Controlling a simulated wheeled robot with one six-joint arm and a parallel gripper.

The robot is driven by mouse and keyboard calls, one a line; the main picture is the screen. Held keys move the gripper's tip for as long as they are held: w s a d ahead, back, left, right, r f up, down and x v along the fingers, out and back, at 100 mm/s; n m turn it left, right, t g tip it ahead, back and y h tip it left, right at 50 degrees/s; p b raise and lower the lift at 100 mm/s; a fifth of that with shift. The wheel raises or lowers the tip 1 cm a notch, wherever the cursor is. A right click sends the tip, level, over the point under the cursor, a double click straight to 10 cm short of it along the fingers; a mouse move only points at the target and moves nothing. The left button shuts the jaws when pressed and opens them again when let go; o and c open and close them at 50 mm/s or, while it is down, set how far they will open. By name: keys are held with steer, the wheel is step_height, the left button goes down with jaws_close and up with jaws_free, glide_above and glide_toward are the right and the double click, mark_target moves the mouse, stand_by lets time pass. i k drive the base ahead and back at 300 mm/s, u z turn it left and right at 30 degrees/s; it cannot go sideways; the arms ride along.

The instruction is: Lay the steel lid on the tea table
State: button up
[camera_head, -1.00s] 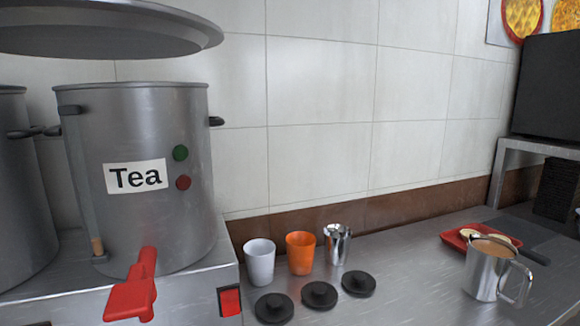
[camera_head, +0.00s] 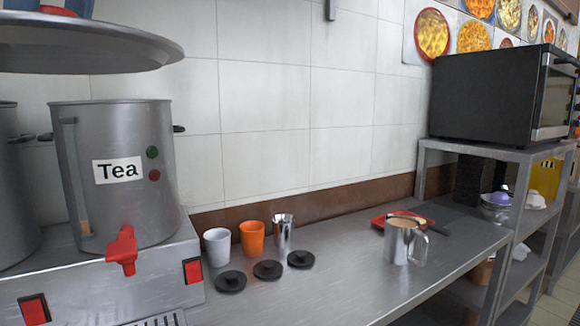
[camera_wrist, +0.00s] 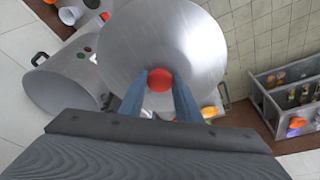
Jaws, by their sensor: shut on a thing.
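My gripper (camera_wrist: 160,82) is shut on the red knob of the steel lid (camera_wrist: 155,35), with a blue finger on each side of the knob. In the head view the round lid (camera_head: 80,52) hangs in the air at the upper left, above the Tea stockpot (camera_head: 118,195) and apart from it. The lid looks about level. The gripper (camera_head: 62,6) shows only in part at the top edge. The tea table appears to be the steel counter (camera_head: 330,240) to the right of the pot.
A white cup (camera_head: 217,246), an orange cup (camera_head: 252,239) and a steel cup (camera_head: 284,233) stand on the counter, with black lids (camera_head: 267,270) before them. Farther right are a tea-filled steel mug (camera_head: 400,243) and a red tray (camera_head: 392,218). A black oven (camera_head: 490,95) stands beyond.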

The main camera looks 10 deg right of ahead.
mark_target(303, 300)
steer(key=z, duration=2.4)
steer(key=k, duration=1.85)
steer(key=u, duration=0.65)
steer(key=i, duration=0.5)
steer(key=u, duration=0.05)
